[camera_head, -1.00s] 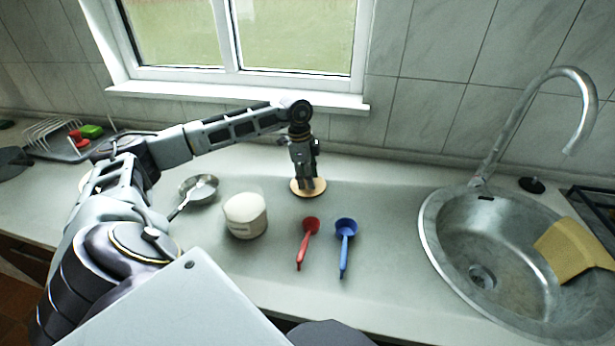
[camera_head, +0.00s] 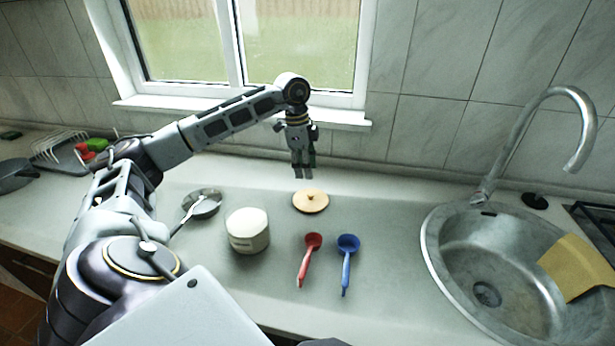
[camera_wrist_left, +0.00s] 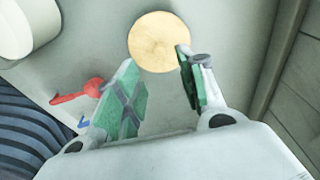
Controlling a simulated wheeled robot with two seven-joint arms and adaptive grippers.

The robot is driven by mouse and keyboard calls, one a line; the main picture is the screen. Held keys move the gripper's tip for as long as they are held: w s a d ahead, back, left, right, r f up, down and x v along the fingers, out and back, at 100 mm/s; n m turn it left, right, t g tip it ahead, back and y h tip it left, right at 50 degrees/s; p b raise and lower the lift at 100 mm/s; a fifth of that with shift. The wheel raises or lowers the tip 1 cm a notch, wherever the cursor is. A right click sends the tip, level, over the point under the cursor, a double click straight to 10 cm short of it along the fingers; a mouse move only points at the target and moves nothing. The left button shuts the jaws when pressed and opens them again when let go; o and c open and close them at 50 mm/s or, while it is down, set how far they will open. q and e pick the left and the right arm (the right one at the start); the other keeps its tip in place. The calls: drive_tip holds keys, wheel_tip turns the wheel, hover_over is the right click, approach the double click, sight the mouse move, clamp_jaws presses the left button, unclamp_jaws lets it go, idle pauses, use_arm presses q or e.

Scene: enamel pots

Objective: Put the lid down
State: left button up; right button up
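The lid (camera_head: 311,201) is a round, pale wooden disc with a small knob, lying flat on the counter behind the scoops. It also shows in the left wrist view (camera_wrist_left: 159,42), just beyond my fingertips. My left gripper (camera_head: 303,174) is above the lid, apart from it, pointing down. In the left wrist view its green-padded fingers (camera_wrist_left: 157,75) are spread with nothing between them. The white enamel pot (camera_head: 247,231) stands to the left and in front of the lid. My right gripper is not in view.
A red scoop (camera_head: 310,258) and a blue scoop (camera_head: 347,262) lie in front of the lid. A small pan (camera_head: 203,204) is left of the pot. The sink (camera_head: 487,292) is at the right, with a yellow cloth (camera_head: 578,267). Counter right of the lid is clear.

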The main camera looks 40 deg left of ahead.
use_arm(q)
drive_tip(key=shift+s+a+r, duration=0.1)
drive_tip(key=shift+a+r, duration=0.1)
drive_tip(key=shift+r, duration=1.05)
